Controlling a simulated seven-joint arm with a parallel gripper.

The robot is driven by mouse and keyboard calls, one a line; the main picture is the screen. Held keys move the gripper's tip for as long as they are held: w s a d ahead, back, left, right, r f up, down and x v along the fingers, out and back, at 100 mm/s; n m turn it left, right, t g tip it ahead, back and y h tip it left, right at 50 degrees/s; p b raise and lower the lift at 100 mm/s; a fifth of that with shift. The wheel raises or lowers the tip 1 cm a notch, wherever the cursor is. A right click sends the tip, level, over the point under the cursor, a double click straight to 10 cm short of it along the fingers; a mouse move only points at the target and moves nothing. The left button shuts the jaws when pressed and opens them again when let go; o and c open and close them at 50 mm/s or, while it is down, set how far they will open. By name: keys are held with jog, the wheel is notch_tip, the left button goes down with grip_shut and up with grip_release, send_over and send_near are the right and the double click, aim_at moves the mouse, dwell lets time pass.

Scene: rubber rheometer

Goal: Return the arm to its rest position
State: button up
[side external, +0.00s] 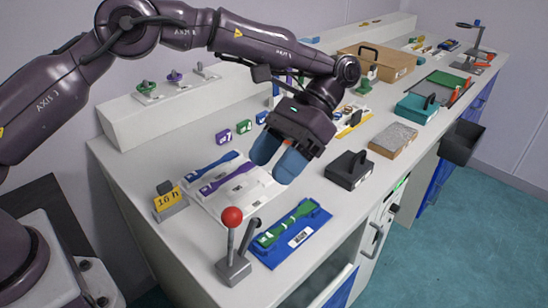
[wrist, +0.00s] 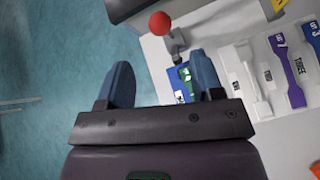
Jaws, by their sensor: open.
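My gripper (side external: 279,158) has two blue fingers and hangs above the bench, over the right part of the white specimen tray. Its fingers are apart with nothing between them. In the wrist view my gripper (wrist: 163,85) shows the two blue fingers spread, with teal floor seen between and beside them. The dark arm reaches in from the left of the side external view, bent at the elbow. A green dumbbell specimen (side external: 285,226) lies on the blue tray (side external: 264,251) below the gripper; in the wrist view it is partly hidden by a finger.
A red-ball lever (side external: 232,218) stands at the bench's front edge beside the blue tray. A white tray (side external: 207,207) holds blue and purple dumbbells. A black handled block (side external: 349,170), a grey pad (side external: 393,139) and a yellow sign (side external: 168,202) stand nearby. The air around the gripper looks clear.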

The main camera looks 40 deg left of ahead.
jog(key=s+a+r+n+t, duration=0.1)
jog(key=s+a+r+t, duration=0.4)
jog(key=s+a+t, duration=0.3)
jog(key=s+a+r+n+t+h, duration=0.1)
jog(key=s+a+r+n+t, duration=0.1)
jog(key=s+a+r+t, duration=0.4)
jog(key=s+a+t, duration=0.2)
jog(key=s, duration=0.2)
jog(key=shift+s+a+r, duration=0.3)
jog(key=shift+s, duration=0.05)
dwell(0.6)
